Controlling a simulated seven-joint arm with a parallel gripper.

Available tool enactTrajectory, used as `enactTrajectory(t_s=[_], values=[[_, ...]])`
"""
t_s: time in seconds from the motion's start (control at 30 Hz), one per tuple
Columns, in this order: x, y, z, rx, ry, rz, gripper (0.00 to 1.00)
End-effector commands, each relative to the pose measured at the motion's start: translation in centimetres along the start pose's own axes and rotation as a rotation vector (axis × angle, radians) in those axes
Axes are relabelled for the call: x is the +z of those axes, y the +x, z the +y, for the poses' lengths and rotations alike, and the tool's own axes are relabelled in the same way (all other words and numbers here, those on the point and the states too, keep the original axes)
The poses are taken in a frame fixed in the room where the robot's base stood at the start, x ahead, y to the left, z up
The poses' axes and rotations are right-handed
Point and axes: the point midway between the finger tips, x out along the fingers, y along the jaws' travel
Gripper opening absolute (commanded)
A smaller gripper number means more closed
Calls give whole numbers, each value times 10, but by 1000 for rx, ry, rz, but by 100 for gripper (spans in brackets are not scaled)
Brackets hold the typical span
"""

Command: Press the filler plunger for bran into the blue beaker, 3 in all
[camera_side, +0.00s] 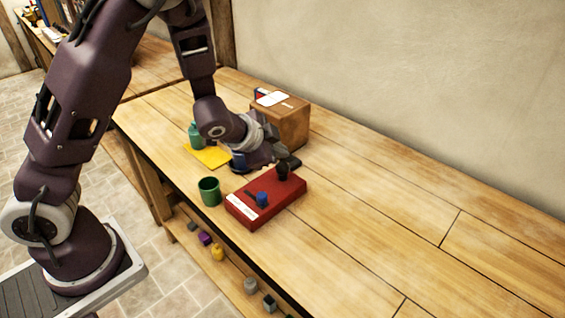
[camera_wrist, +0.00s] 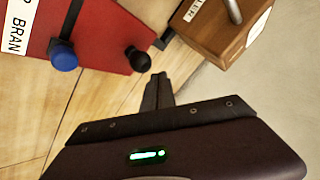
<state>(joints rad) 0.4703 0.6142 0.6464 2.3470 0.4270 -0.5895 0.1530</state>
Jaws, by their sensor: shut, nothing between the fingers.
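A red box (camera_side: 272,213) with a white label lies on the table. It carries a blue knob (camera_side: 262,198) and a black knob (camera_side: 282,172). In the wrist view its label (camera_wrist: 15,25) reads "BRAN" and is partly cut off; the blue knob (camera_wrist: 64,57) and black knob (camera_wrist: 137,58) both show. A blue beaker (camera_side: 238,161) stands beside the red box, partly hidden by my arm. My gripper (camera_side: 292,162) is shut and empty, just beyond the black knob; in the wrist view its fingertips (camera_wrist: 158,77) appear close to that knob, contact unclear.
A green beaker (camera_side: 209,191) stands at the table's front edge. A yellow sheet (camera_side: 205,156) and a teal bottle (camera_side: 195,136) are behind it. A brown box (camera_side: 293,128) stands behind my gripper; it also shows in the wrist view (camera_wrist: 215,35). The table's right side is clear.

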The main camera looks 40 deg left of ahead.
Motion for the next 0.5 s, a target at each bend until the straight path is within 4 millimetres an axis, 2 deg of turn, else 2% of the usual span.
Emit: enactTrajectory(t_s=[0.5], values=[[4, 6, 4, 0, 0, 0, 0]])
